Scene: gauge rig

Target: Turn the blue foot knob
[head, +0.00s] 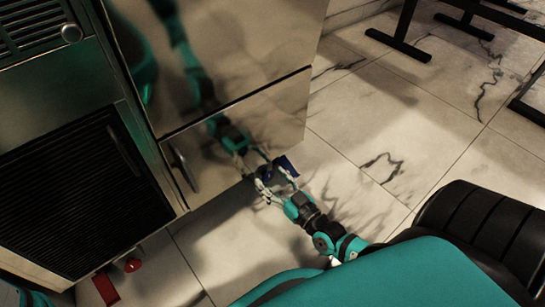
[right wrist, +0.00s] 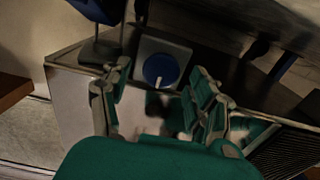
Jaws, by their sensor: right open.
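The blue foot knob (right wrist: 160,70) is a round blue disc with a short white pointer mark, set on a grey square plate (right wrist: 168,46) in the right wrist view. The pointer points down in that picture. My right gripper (head: 275,178) is open at the lower corner of the steel cabinet in the head view. In the right wrist view its fingers stand on either side of the knob, with gaps showing. A dark blue piece (head: 287,165) shows between the fingers in the head view; I cannot tell whether it is the knob. My left gripper is out of view.
The steel cabinet (head: 235,40) with a drawer handle (head: 183,170) stands left of the right arm. A dark ribbed panel (head: 85,195) is further left. A red round part (head: 132,265) and a red block (head: 105,289) are low at left. Marble floor (head: 400,110) is open at right.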

